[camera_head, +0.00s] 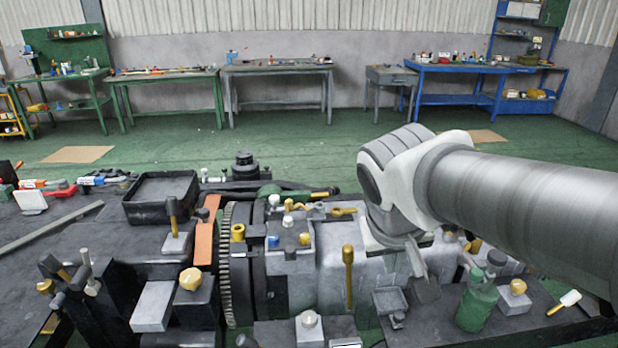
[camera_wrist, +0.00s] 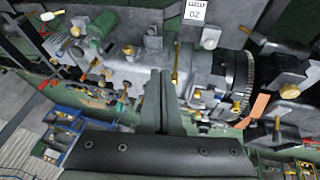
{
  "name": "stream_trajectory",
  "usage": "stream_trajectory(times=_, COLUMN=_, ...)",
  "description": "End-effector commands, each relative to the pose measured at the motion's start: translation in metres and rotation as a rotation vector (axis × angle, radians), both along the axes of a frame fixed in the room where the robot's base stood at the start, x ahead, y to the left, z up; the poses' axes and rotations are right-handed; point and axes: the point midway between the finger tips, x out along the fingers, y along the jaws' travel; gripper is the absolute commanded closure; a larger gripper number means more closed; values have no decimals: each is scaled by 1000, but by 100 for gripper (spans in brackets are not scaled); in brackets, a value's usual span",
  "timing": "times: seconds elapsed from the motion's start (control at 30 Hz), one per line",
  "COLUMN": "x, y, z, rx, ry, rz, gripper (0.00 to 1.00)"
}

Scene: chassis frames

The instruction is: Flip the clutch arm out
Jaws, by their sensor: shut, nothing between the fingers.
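Several levers stand on the machine (camera_head: 330,262), and I cannot tell for sure which one is the clutch arm. A brass lever (camera_head: 348,268) stands upright at the machine's front middle. It also shows in the wrist view (camera_wrist: 176,62), just beyond and right of my fingertips. My gripper (camera_head: 426,287) points down over the machine, right of the brass lever in the head view. In the wrist view my gripper (camera_wrist: 161,76) has its two dark fingers together and empty. I see no clear contact between fingers and lever. My wrist hides part of the machine behind it.
A toothed ring (camera_head: 228,265) sits left of the brass lever. A green bottle (camera_head: 477,303) stands on the right bench part, near a yellow-knobbed block (camera_head: 514,297). A black tray (camera_head: 160,197) lies at the back left. Workbenches line the far wall; the green floor between is open.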

Motion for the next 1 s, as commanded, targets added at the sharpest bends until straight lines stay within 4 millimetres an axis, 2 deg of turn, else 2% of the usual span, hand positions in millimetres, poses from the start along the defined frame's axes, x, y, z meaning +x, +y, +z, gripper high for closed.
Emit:
stream_trajectory(times=0.03, x=12, y=4, z=-11, rx=-23, ry=10, rz=4, gripper=100)
stream_trajectory(times=0.37, x=89, y=34, z=-55, rx=-153, ry=-1, rz=17, gripper=100)
stream_trajectory(times=0.6, x=144, y=73, z=-99, rx=-212, ry=-39, rz=47, gripper=100)
stream_trajectory(times=0.8, x=177, y=104, z=-134, rx=-234, ry=-72, rz=71, gripper=100)
stream_trajectory(times=1.0, x=192, y=121, z=-151, rx=-238, ry=-94, rz=83, gripper=100)
